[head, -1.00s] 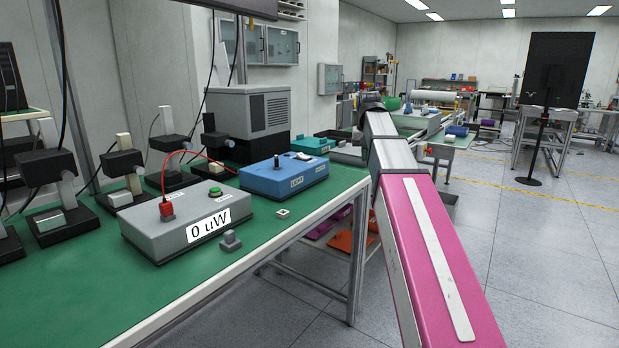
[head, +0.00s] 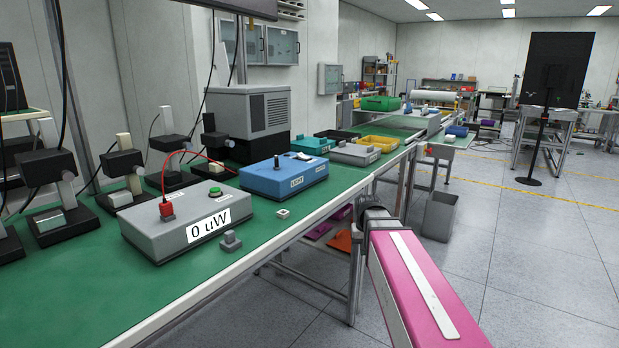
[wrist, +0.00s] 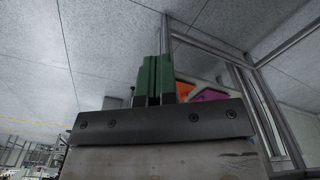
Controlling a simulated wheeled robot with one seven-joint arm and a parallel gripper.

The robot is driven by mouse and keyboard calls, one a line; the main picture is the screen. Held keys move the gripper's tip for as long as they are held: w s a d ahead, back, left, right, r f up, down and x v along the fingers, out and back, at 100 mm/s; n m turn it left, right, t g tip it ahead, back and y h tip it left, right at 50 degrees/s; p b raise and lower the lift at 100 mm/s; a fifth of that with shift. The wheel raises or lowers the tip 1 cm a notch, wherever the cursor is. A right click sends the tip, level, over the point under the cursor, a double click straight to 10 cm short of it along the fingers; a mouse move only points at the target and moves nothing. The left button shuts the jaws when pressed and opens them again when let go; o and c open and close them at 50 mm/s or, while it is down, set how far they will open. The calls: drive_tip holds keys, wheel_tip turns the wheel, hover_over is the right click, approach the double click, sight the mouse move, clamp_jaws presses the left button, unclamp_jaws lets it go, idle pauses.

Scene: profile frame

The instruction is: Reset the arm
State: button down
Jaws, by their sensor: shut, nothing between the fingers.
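My arm shows in the head view as a pink link with a white strip at the lower right, beside the front edge of the green workbench (head: 100,300). My gripper is hidden in the head view. In the wrist view my gripper (wrist: 153,80) shows as two green fingers close together, shut and empty. The grey floor and metal table legs (wrist: 265,110) lie beyond the fingers in that view.
A grey box reading "0 uW" (head: 165,238) and a blue box (head: 290,182) sit on the bench near its edge. A grey bin (head: 439,216) stands on the floor past the arm. The floor (head: 540,240) at right is open.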

drive_tip(key=s+f, duration=1.1)
drive_tip(key=f, duration=0.3)
drive_tip(key=shift+s+g, duration=0.3)
idle(0.5)
